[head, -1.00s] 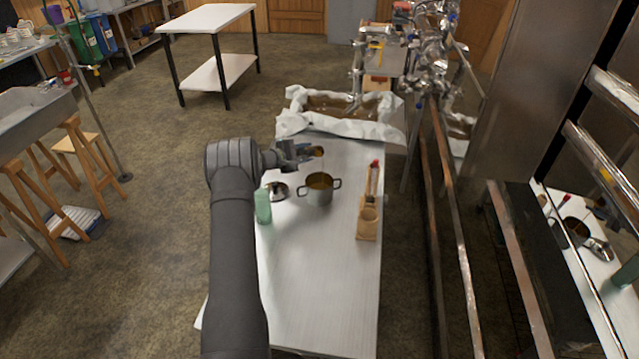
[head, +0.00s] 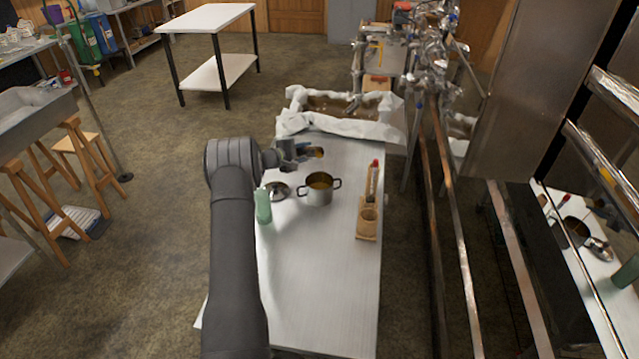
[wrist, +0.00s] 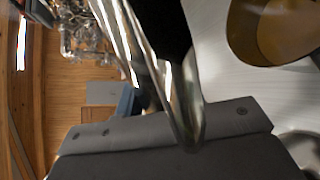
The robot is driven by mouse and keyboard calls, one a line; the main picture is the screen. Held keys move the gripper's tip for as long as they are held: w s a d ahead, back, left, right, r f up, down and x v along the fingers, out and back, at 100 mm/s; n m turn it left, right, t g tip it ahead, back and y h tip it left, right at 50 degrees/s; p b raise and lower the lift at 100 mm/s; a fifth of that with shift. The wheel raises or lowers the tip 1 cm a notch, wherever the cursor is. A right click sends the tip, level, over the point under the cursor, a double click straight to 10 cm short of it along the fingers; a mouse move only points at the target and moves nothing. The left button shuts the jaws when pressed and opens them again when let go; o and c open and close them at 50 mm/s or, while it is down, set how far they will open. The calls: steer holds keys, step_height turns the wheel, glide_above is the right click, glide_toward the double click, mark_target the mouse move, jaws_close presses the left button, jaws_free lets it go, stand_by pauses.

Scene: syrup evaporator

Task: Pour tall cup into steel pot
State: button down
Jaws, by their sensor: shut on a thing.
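The steel pot (head: 318,194) stands upright on the white table with its lid off and amber liquid inside. It also shows at the upper right of the wrist view (wrist: 232,40). My gripper (head: 297,153) is above the table, just behind and above the pot, shut on the tall cup (head: 319,152). The cup is tipped over to the right, and its amber-tinted mouth is above the pot's far side. In the wrist view the cup's shiny metal wall (wrist: 150,50) fills the middle. My gripper hides much of the cup, so its contents do not show.
A pot lid (head: 278,191) lies left of the pot. A green bottle (head: 264,207) stands at the table's left edge. A wooden stand (head: 366,225) with a red-tipped tube is to the right. The table's front is clear.

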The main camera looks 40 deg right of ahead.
steer(key=shift+w+f+m+t, duration=0.15)
steer(key=shift+m+t, duration=0.15)
steer(key=shift+m, duration=0.3)
stand_by(1.6)
steer(key=shift+w+m+y+p, duration=0.3)
steer(key=shift+m+p, duration=0.2)
steer(key=shift+m, duration=0.2)
stand_by(2.1)
steer(key=shift+a+m+t, duration=0.1)
steer(key=shift+m+t, duration=0.3)
steer(key=shift+t, duration=0.1)
stand_by(2.5)
